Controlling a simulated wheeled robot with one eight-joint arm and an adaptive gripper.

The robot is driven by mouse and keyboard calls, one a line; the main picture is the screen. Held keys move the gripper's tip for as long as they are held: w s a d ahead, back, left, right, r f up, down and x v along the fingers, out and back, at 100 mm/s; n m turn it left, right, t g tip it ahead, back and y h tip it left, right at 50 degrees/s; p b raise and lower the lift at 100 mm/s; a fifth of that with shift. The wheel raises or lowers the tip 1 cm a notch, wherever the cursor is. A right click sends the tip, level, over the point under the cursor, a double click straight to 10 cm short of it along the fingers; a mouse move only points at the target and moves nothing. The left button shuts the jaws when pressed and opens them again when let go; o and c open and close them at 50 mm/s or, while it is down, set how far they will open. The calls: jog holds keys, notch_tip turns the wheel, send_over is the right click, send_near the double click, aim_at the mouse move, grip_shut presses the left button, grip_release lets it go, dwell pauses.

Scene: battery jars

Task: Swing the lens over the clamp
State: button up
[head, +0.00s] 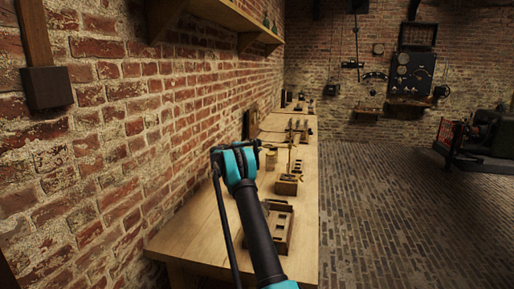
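A long wooden bench (190,238) runs along the brick wall. On it a small wooden block with a thin upright rod (287,184) stands right of my arm. I cannot tell whether it carries the lens or the clamp; neither can be made out for sure at this size. My dark and teal arm reaches up from the bottom over the near part of the bench. My gripper cannot be made out beyond the teal joint, so its hold is hidden.
A wooden tray (286,229) with dark slots lies beside my arm, partly covered by it. A small jar-like object (270,160) and several upright pieces (299,132) stand farther back. The brick floor (395,205) right of the bench is clear. A shelf (225,18) overhangs at upper left.

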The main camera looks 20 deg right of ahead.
grip_shut()
jog(key=shift+s+a, duration=0.1)
dwell(0.3)
